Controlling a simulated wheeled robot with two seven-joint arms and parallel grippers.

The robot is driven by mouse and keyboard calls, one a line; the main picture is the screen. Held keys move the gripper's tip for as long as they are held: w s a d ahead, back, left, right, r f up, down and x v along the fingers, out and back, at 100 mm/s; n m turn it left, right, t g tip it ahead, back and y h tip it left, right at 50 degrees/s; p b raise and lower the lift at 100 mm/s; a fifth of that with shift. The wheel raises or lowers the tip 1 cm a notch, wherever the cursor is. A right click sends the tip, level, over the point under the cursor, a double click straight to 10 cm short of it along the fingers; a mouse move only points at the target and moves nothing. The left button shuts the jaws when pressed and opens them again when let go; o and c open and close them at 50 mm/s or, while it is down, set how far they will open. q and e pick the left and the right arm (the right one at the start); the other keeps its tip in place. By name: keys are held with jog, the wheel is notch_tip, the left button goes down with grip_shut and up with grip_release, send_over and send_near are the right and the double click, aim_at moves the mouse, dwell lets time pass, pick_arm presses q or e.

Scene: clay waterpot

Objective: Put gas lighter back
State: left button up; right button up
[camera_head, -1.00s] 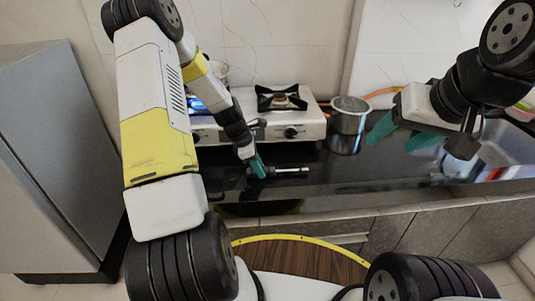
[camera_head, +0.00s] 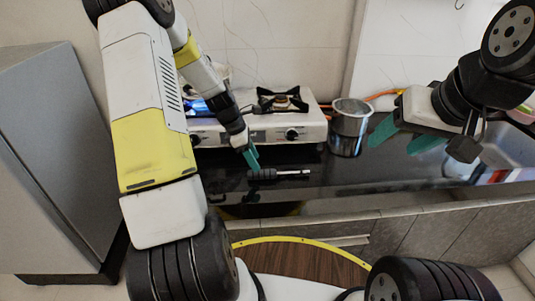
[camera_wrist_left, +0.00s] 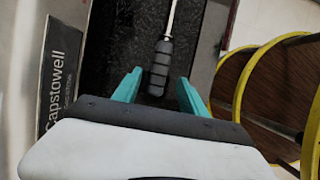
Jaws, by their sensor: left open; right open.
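The gas lighter (camera_head: 268,174) lies on the black countertop in front of the stove, with its dark ribbed handle to the left and its metal rod to the right. In the left wrist view its handle (camera_wrist_left: 161,68) shows just beyond and between the fingertips. My left gripper (camera_head: 252,159) is open and empty just behind and above the handle, and it also shows in the left wrist view (camera_wrist_left: 156,88). My right gripper (camera_head: 402,138) is open and empty over the counter at the right, beside the steel pot.
A white two-burner gas stove (camera_head: 270,128) stands at the back of the counter, partly hidden by my left arm. A steel pot (camera_head: 349,125) stands to its right, with an orange hose (camera_head: 381,95) behind. The counter (camera_head: 340,185) is clear right of the lighter.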

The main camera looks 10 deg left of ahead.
pick_arm(q)
jog(key=s+d+r+m+t+y, duration=0.1)
jog(key=s+r+m, duration=0.35)
jog(key=r, duration=0.55)
jog(key=s+d+r+m+t+y, duration=0.1)
jog(key=s+r+m, duration=0.35)
jog(key=r, duration=0.55)
jog(key=s+d+r+m+t, duration=0.1)
jog(key=s+r+m, duration=0.3)
jog(key=s+m, duration=0.2)
jog(key=s+d+r+m+t, duration=0.1)
jog(key=s+r+m+t, duration=0.1)
jog(key=s+r+m, duration=0.2)
jog(key=s+m, duration=0.2)
jog(key=s, duration=0.2)
jog(key=shift+s+d+m, duration=0.25)
jog(key=shift+d+m, duration=0.15)
